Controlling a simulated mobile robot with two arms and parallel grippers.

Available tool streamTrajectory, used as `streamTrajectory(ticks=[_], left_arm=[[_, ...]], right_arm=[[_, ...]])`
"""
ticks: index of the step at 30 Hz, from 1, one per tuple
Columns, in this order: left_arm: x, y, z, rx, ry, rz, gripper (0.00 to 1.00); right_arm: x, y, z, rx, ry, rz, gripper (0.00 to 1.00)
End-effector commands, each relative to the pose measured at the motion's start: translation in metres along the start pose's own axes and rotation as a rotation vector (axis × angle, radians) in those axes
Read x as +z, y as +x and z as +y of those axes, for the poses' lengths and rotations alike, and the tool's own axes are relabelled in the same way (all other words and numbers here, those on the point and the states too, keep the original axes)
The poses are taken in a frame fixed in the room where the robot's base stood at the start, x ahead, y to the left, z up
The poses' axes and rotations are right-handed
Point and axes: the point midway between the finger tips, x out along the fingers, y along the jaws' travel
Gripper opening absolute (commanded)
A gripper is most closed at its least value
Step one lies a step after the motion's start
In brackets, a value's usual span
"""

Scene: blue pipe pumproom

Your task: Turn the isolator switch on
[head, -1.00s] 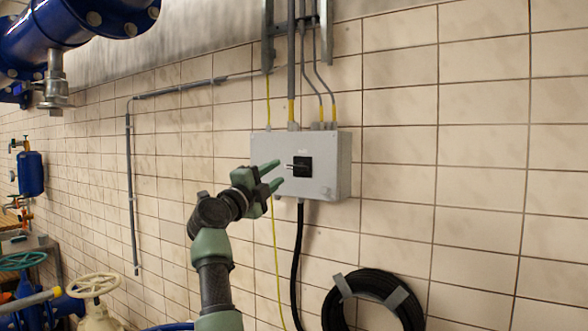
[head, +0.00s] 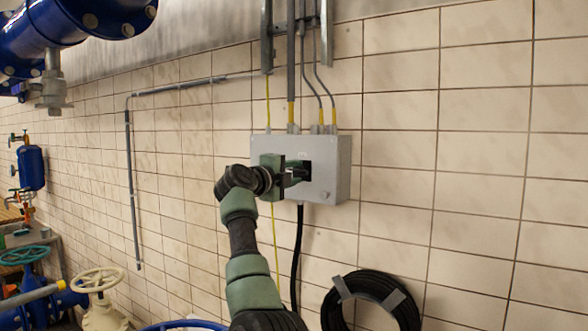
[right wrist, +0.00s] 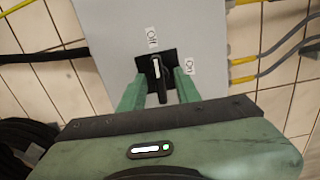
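The isolator switch is a black rotary handle (right wrist: 156,70) on a dark square plate on a grey box (head: 330,165). In the right wrist view its white mark lines up with the "Off" label (right wrist: 151,39); the "On" label (right wrist: 191,66) is to the right. My right gripper (right wrist: 160,92) is open, its green fingers on either side of the handle with gaps to it. In the head view the right gripper (head: 300,170) is at the box front and partly hides the switch. My left gripper is not in view.
Conduits and cables (head: 291,60) enter the box from above, and a black cable (head: 297,250) leaves below. A coiled black hose (head: 372,300) hangs lower right. Blue pipework (head: 80,30) and a cream handwheel (head: 97,280) are at left. The tiled wall to the right is clear.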

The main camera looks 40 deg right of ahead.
Motion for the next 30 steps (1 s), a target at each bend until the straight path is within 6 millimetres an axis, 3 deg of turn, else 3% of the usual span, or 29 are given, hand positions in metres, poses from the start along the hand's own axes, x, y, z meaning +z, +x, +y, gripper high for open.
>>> streamTrajectory(ticks=[5, 9, 20, 30], left_arm=[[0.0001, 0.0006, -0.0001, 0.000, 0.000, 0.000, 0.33], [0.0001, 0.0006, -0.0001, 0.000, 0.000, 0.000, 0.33], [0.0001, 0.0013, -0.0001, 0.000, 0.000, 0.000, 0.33], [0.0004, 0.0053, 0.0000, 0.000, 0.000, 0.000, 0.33]], right_arm=[[0.0001, 0.0000, 0.0008, 0.000, 0.000, 0.000, 0.33], [0.0000, -0.0001, 0.0008, 0.000, 0.000, 0.000, 0.00], [-0.0003, 0.0001, 0.0016, 0.002, 0.030, 0.001, 0.00], [-0.0001, -0.0001, 0.0023, 0.003, 0.236, 0.001, 0.00]])
